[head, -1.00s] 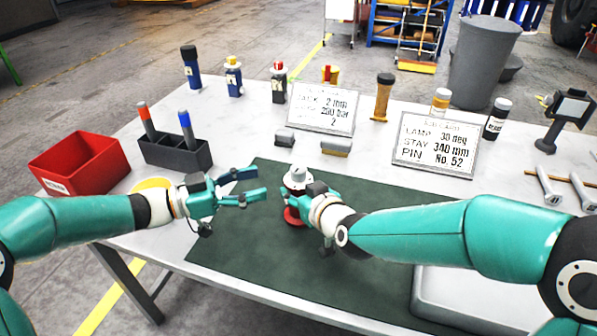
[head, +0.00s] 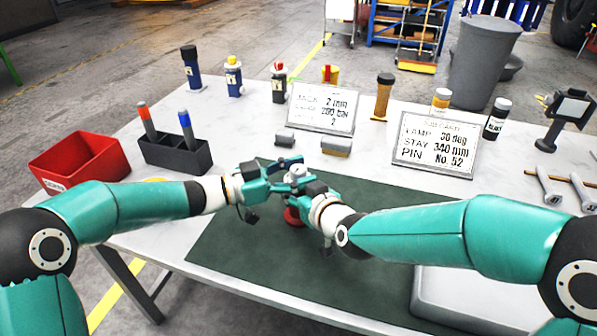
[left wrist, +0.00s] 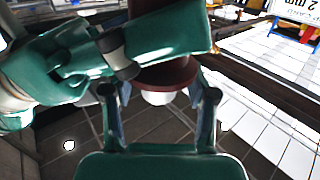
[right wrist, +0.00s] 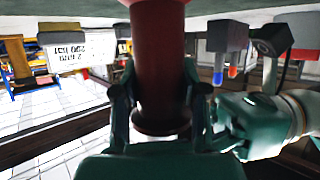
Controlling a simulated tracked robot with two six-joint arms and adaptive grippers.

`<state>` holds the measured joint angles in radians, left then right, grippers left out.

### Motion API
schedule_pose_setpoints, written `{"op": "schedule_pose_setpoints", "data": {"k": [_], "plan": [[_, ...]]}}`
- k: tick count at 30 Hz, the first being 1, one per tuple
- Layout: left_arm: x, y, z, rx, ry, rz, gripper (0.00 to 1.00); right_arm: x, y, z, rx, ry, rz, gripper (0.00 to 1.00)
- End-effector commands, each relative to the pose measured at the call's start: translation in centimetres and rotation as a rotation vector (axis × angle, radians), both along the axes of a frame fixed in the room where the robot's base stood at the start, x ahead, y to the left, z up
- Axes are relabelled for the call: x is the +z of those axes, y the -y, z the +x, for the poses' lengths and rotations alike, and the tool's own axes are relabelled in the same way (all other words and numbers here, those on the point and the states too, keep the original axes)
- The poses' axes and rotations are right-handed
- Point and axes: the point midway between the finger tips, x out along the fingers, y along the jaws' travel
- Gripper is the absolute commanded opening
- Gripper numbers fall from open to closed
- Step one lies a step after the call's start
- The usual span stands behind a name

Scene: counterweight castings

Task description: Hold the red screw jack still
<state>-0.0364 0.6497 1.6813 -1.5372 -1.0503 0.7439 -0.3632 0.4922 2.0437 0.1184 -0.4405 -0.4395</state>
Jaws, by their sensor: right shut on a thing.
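The red screw jack (head: 293,217) stands upright on the green mat (head: 235,226), with a pale top above its red body. My right gripper (head: 297,199) is shut on its body. In the right wrist view the red body (right wrist: 158,65) lies between the right fingers. My left gripper (head: 290,173) is open at the jack's top. In the left wrist view the pale top (left wrist: 158,98) shows between the spread left fingers, with gaps at both sides. The grippers hide much of the jack in the head view.
Two sign cards (head: 322,108) and (head: 436,143) stand behind the mat. Two small grey blocks (head: 336,147) and (head: 285,139) lie nearer. A black holder (head: 176,153) and a red bin (head: 78,160) are at left. The mat's front left is clear.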

Motion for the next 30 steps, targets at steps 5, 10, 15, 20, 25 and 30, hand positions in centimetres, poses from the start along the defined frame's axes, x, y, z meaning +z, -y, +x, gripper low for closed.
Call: {"op": "schedule_pose_setpoints", "data": {"k": [5,10,15,20,25,30], "plan": [[0.0,-0.03,-0.01,0.0,0.0,0.0,0.24,0.1,0.01,0.05,-0.001,0.003,0.001,0.0],[0.0,-0.06,0.01,0.001,0.0,0.0,0.0,0.11,0.0,0.05,-0.001,0.003,0.001,0.0],[0.14,0.03,-0.01,0.039,0.0,-0.004,0.0,0.12,0.0,0.05,-0.001,0.003,0.001,0.0],[0.09,-0.05,-0.01,0.113,0.0,-0.003,0.0,0.11,-0.02,0.02,0.0,0.003,0.001,0.0],[0.01,-0.12,0.08,0.131,0.0,0.0,0.0,0.1,-0.03,0.01,0.0,0.002,0.0,0.0],[0.0,-0.13,0.1,0.131,0.0,0.001,0.35,0.09,-0.03,-0.01,0.0,0.002,0.0,0.0]]}}
